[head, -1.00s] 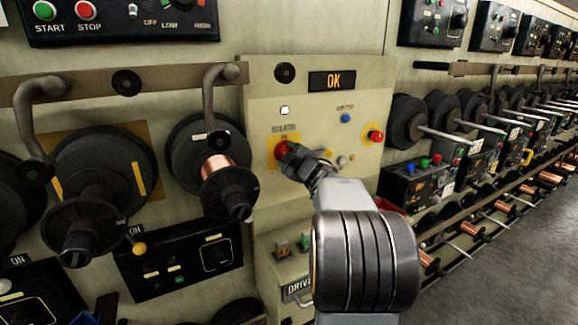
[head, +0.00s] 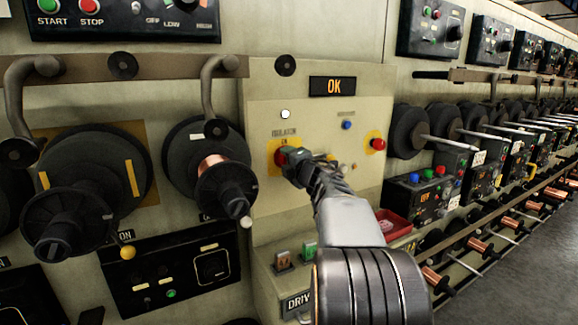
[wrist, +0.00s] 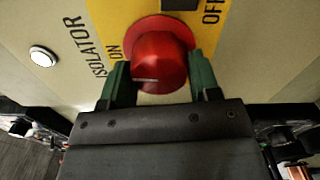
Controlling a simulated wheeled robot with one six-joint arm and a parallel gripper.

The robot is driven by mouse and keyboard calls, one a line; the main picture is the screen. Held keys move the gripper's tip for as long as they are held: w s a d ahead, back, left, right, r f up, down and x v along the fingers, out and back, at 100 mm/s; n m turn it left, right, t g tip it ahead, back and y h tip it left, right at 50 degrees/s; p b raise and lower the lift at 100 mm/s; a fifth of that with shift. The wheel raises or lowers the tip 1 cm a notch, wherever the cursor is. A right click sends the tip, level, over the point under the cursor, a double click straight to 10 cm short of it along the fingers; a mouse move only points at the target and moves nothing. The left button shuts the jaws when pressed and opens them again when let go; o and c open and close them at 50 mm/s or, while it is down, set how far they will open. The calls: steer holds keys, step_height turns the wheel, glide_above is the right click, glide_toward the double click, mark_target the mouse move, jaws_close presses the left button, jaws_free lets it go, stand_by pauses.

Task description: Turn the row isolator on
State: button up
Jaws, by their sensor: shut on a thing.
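The row isolator is a red rotary knob (wrist: 160,55) on a yellow plate (wrist: 110,14) marked ON at the left and OFF at the right in the wrist view. My gripper (wrist: 158,80) is shut on the knob, one green finger on each side of it. A pale mark on the knob shows between the fingers. In the head view the knob (head: 281,155) is mostly hidden behind my gripper (head: 290,160), on a cream panel (head: 300,105) under an amber OK display (head: 333,86).
A white round lamp (wrist: 43,60) sits beside the ISOLATOR label. A blue button (head: 347,125) and another red knob (head: 378,144) are right of the isolator. Spools with copper wire (head: 212,166) stand out from the wall at left. A red tray (head: 390,226) is below right.

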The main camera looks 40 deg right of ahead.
steer(key=shift+n, duration=0.4)
steer(key=o, duration=0.9)
steer(key=s, duration=0.4)
steer(key=s+a, duration=0.1)
steer(key=s, duration=0.4)
steer(key=s+a, duration=0.1)
steer(key=s, duration=0.3)
steer(key=shift+s+b, duration=0.35)
steer(key=shift+b, duration=0.05)
